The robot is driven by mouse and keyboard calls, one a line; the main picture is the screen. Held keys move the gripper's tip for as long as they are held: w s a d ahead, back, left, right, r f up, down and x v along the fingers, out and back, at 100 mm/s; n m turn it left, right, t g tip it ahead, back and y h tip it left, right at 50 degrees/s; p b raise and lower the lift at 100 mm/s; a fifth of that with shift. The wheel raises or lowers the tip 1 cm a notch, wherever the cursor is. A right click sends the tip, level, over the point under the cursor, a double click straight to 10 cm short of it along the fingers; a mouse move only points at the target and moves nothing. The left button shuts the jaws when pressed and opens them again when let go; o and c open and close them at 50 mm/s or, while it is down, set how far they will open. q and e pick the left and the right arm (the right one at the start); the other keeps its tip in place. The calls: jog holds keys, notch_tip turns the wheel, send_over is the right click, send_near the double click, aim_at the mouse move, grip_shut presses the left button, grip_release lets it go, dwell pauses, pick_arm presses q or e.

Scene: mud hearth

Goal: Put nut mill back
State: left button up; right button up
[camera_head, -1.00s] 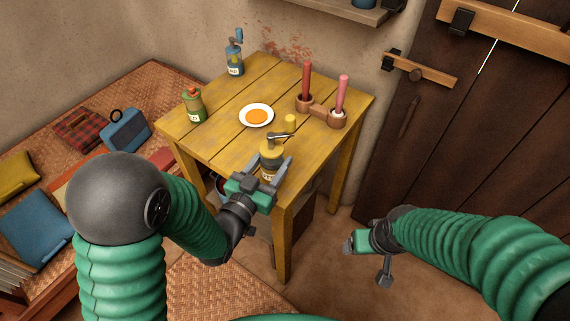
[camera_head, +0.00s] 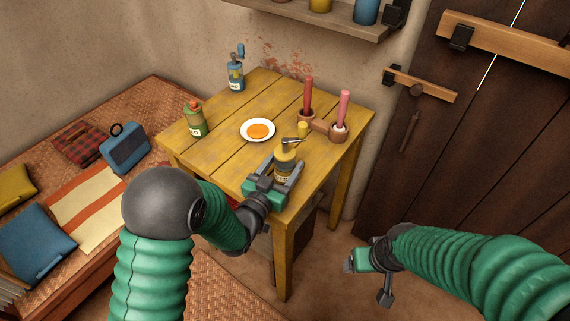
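A yellow mill (camera_head: 285,150) with a metal crank, a yellow crank knob and a pale label is held upright between the fingers of my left gripper (camera_head: 277,172), at the table's front edge. The gripper hides part of its lower body, and I cannot tell if its base touches the table. The label is too small to read. A blue mill (camera_head: 236,76) stands at the table's back left corner. A green bottle-like mill (camera_head: 195,122) with an orange top stands at the left edge. My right gripper (camera_head: 364,262) is low right of the table; its fingers are unclear.
A wall shelf (camera_head: 300,22) above holds several containers. A woven bench with cushions is left, a dark door right.

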aim_at(279, 172)
pick_arm(q)
jog(key=shift+o, duration=0.8)
jog(key=shift+a, duration=0.15)
jog(key=shift+s+r, duration=0.1)
jog(key=v, duration=0.8)
jog(key=p+v, duration=0.2)
jog(key=p, duration=0.1)
jog(key=shift+s+a+r, duration=0.1)
jog(key=shift+s+r, duration=0.15)
jog(key=shift+s, duration=0.05)
jog(key=shift+s+a+f+p, duration=0.1)
jog(key=shift+s+a+p, duration=0.1)
jog(key=shift+s+p, duration=0.15)
jog(key=shift+s+f, duration=0.15)
jog(key=shift+f, duration=0.05)
